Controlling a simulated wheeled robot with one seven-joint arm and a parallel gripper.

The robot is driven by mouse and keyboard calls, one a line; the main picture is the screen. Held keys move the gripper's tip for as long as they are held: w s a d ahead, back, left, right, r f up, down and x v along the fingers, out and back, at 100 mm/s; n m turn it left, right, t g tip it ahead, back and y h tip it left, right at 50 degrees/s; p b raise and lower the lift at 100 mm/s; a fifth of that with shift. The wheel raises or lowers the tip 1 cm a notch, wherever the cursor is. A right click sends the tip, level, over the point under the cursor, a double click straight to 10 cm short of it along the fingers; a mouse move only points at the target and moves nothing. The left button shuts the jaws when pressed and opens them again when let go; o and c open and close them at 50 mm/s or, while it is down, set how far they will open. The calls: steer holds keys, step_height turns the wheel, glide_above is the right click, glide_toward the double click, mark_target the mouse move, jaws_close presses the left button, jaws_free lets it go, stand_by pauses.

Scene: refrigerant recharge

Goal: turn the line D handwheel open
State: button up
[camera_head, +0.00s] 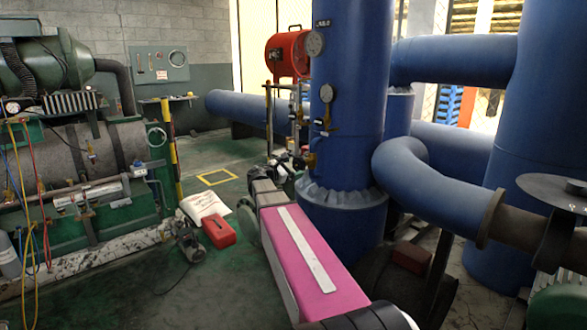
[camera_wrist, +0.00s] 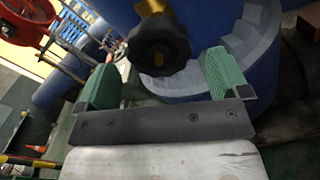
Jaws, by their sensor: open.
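A black lobed handwheel (camera_wrist: 158,45) on a brass stem (camera_wrist: 150,8) sits ahead of my gripper (camera_wrist: 160,68) in the wrist view. My gripper is open, with a green pad on each side. In the picture, the handwheel shows in the gap between the pads, nearer the left pad. I see no contact, and the depth between them is hard to judge. No line letter is readable on it. In the head view, brass valve fittings (camera_head: 310,160) show low on the blue column (camera_head: 350,90); my arm reaches toward its base, and the fingers are not clear there.
Blue pipes (camera_head: 430,165) curve off the column at the right. A red tank (camera_head: 287,53) stands behind it. A red box (camera_head: 219,232), a white sack (camera_head: 204,204) and a small pump (camera_head: 188,240) lie on the floor left of my arm. Green machinery (camera_head: 90,150) fills the left.

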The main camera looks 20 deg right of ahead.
steer(key=v, duration=0.5)
steer(key=shift+s+a, duration=0.1)
steer(key=shift+a, duration=0.2)
